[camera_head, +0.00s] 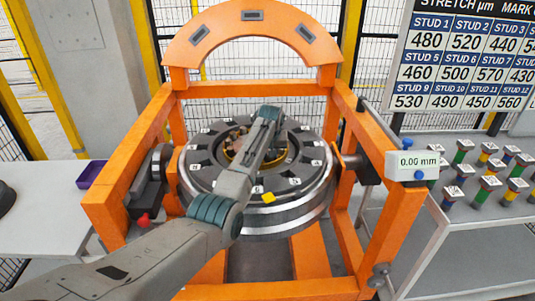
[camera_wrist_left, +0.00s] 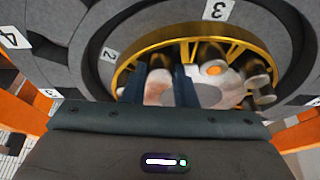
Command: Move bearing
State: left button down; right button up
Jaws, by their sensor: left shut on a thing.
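The bearing (camera_wrist_left: 260,52), a gold ring with several dull metal rollers inside it, sits in the middle of the large grey wheel (camera_head: 310,197). Part of its gold rim also shows in the head view (camera_head: 289,155), with my arm covering much of the rest. My left gripper (camera_wrist_left: 163,82) reaches down into the ring. Its two dark fingers are shut on a part of the bearing, with a pinkish metal surface between them. The exact contact is hard to see. My right gripper is in neither view.
An orange gantry frame (camera_head: 100,203) surrounds the wheel, with an arch above. A gauge reading 0.00 mm (camera_head: 418,164) is on its right post. At right, a table holds several coloured studs (camera_head: 487,190) below a stretch chart (camera_head: 465,60). A purple tray (camera_head: 92,174) is at left.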

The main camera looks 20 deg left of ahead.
pick_arm(q)
jog(key=shift+w+d+r, duration=0.1)
jog(key=shift+w+d, duration=0.05)
jog(key=shift+w, duration=0.05)
dwell(0.4)
jog(key=c, duration=1.2)
grip_release()
jog(key=shift+o, duration=0.2)
jog(key=b+v, duration=0.3)
jog(key=v, duration=0.7)
jog(key=shift+s+r, duration=0.2)
jog(key=shift+r, duration=0.1)
jog(key=shift+d+f, duration=0.1)
jog(key=shift+d, duration=0.05)
